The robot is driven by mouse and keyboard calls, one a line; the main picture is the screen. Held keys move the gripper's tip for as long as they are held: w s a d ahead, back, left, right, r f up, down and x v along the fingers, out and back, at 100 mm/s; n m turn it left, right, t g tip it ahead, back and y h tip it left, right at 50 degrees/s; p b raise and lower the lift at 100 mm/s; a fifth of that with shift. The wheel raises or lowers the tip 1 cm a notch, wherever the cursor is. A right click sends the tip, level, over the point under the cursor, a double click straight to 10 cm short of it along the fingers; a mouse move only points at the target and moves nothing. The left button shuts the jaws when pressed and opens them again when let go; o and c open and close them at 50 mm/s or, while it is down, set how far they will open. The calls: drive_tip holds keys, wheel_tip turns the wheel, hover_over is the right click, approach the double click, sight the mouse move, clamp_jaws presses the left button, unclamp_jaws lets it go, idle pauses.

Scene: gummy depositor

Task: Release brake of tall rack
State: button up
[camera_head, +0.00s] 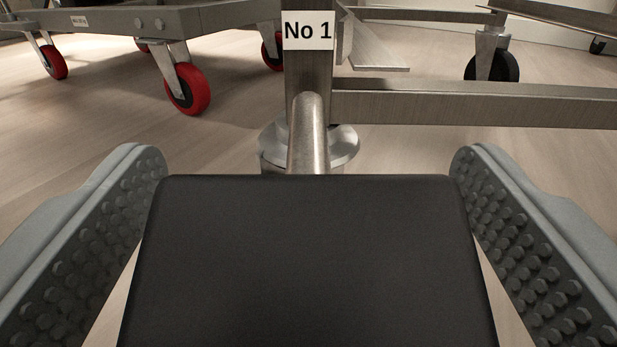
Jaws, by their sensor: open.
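A steel rack post with a "No 1" label (308,31) stands just ahead at top centre. A round steel rod (306,135) slopes from the post toward me, with a wide black pad (312,265) at its near end, looking like a brake pedal or lever. My gripper (312,175) is open, with one studded grey finger on each side of the pad. Floor shows in gaps between the pad and both fingers lower down; contact near the pad's far corners cannot be told. The rack's upper part is out of view.
A round metal foot or collar (342,147) sits at the post's base. A steel rail (480,104) runs right from the post. A cart with red wheels (187,89) stands at upper left; a black caster (506,66) is at upper right. Wooden floor is open on the left.

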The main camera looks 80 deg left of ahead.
sight(310, 180)
drive_tip(key=c, duration=1.4)
drive_tip(key=shift+a+r+g+h, duration=0.15)
drive_tip(key=shift+r+g+h, duration=0.05)
drive_tip(key=shift+r+h, duration=0.5)
drive_tip(key=shift+a+r+g+h, duration=0.1)
drive_tip(key=shift+r+g+h, duration=0.1)
drive_tip(key=shift+r+h, duration=0.45)
drive_tip(key=shift+w+a+r+h, duration=0.1)
drive_tip(key=shift+a+r+h, duration=0.15)
drive_tip(key=shift+h, duration=0.8)
drive_tip(key=o, duration=1.4)
drive_tip(key=shift+d+r, duration=0.1)
drive_tip(key=v, duration=1.7)
drive_tip(key=shift+w, duration=0.2)
drive_tip(key=shift+d+r, duration=0.1)
drive_tip(key=shift+r, duration=0.05)
